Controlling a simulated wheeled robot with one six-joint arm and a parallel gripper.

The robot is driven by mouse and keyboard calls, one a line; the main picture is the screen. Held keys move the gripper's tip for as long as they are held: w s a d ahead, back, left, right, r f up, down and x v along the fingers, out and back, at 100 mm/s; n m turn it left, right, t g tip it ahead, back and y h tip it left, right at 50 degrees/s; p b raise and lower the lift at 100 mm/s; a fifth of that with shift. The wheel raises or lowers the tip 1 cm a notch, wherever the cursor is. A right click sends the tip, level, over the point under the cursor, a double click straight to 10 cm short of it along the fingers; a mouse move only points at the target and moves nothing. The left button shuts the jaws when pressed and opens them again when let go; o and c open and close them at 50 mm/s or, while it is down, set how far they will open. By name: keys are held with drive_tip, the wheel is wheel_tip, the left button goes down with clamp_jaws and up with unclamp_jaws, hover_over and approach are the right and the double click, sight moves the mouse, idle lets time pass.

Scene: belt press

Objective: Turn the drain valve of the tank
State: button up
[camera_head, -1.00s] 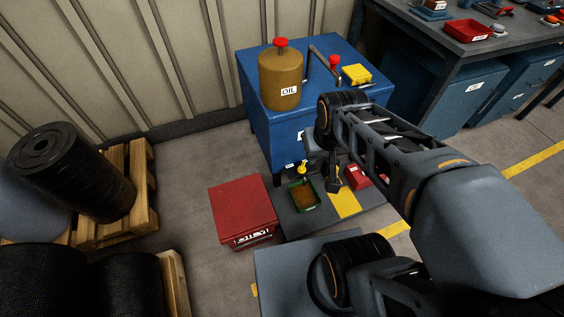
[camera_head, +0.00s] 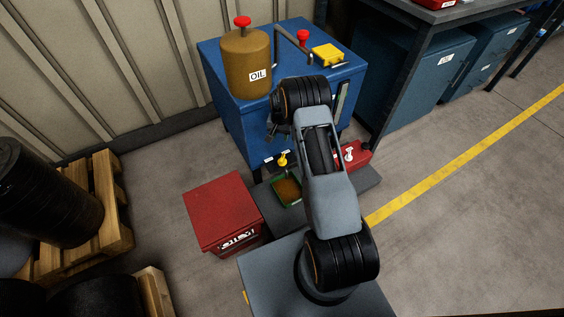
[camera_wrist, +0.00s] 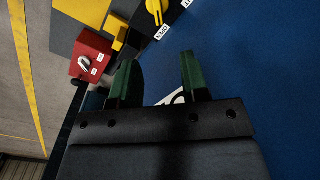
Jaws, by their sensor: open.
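The blue tank (camera_head: 238,120) stands near the wall. A yellow valve handle (camera_head: 283,159), with small white labels beside it, sits low on the tank's front. It also shows at the top edge of the wrist view (camera_wrist: 155,9), partly cut off. My gripper (camera_wrist: 158,62) is open and empty, its two green-padded fingers apart in front of the blue face. The handle lies beyond the fingertips, not between them. In the head view my wrist is at the tank's front, and my gripper is hard to make out there.
A green tray (camera_head: 277,202) with brown contents is below the valve. A red toolbox (camera_head: 222,208) stands left of it. A red box (camera_head: 353,158) with a pale handle is at the right, also in the wrist view (camera_wrist: 91,57). An oil can (camera_head: 247,62) stands on the tank.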

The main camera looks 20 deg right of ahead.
sight(282, 160)
drive_tip(key=f+b, duration=0.1)
drive_tip(key=f, duration=0.5)
drive_tip(key=f+b, duration=0.2)
drive_tip(key=f, duration=0.4)
drive_tip(key=f+b, duration=0.1)
drive_tip(key=f, duration=0.4)
drive_tip(key=shift+d+f, duration=0.35)
drive_tip(key=shift+f, duration=0.05)
clamp_jaws()
